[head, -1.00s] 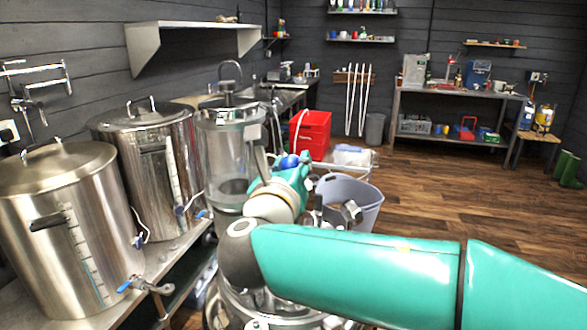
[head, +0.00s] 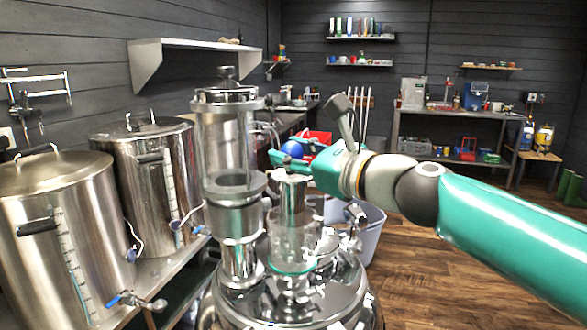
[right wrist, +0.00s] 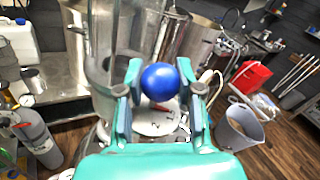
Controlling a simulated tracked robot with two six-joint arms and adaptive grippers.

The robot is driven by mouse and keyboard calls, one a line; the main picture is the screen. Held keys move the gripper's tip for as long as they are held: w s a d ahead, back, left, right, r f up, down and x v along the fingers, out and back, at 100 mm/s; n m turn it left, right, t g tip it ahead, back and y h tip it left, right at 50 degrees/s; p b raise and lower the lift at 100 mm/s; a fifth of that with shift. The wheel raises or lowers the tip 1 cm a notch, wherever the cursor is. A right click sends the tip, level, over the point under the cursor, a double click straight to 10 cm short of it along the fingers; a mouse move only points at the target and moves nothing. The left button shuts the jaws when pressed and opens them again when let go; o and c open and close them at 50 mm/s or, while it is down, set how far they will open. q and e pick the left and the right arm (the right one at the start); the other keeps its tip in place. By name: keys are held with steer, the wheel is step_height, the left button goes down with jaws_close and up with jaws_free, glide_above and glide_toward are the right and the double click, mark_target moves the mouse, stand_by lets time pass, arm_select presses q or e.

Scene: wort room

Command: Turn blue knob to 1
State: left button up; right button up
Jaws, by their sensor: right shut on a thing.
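The fingers and knob hide part of the dial, and I cannot tell which number the knob points to. My left gripper is not in view.
A tall glass and steel vessel (head: 228,150) stands close left of the gripper. Two steel kettles (head: 65,230) stand farther left. A grey bin (right wrist: 243,125) and a red crate (right wrist: 250,76) are behind. The wooden floor at right is clear.

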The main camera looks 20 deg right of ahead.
steer(key=n+y, duration=0.1)
steer(key=g+y, duration=0.1)
steer(key=shift+w+d+n+y, duration=0.15)
steer(key=shift+n+y, duration=0.15)
steer(key=shift+n, duration=0.1)
steer(key=n+g+y, duration=0.2)
steer(key=g+y+p, duration=0.1)
steer(key=shift+r+n, duration=0.25)
steer(key=shift+n, duration=0.15)
steer(key=n+g+y+p, duration=0.3)
steer(key=g, duration=0.1)
steer(key=shift+r+g+p, duration=0.1)
steer(key=shift+g+p, duration=0.3)
steer(key=shift+n+g+y+p, duration=0.5)
steer(key=shift+n+g+p, duration=0.55)
steer(key=shift+g, duration=0.15)
steer(key=shift+f+n+g+p, duration=0.2)
steer(key=shift+n+g+p, duration=0.2)
steer(key=shift+g, duration=0.1)
steer(key=o, duration=1.2)
steer(key=shift+a, duration=0.2)
steer(key=shift+f, duration=0.1)
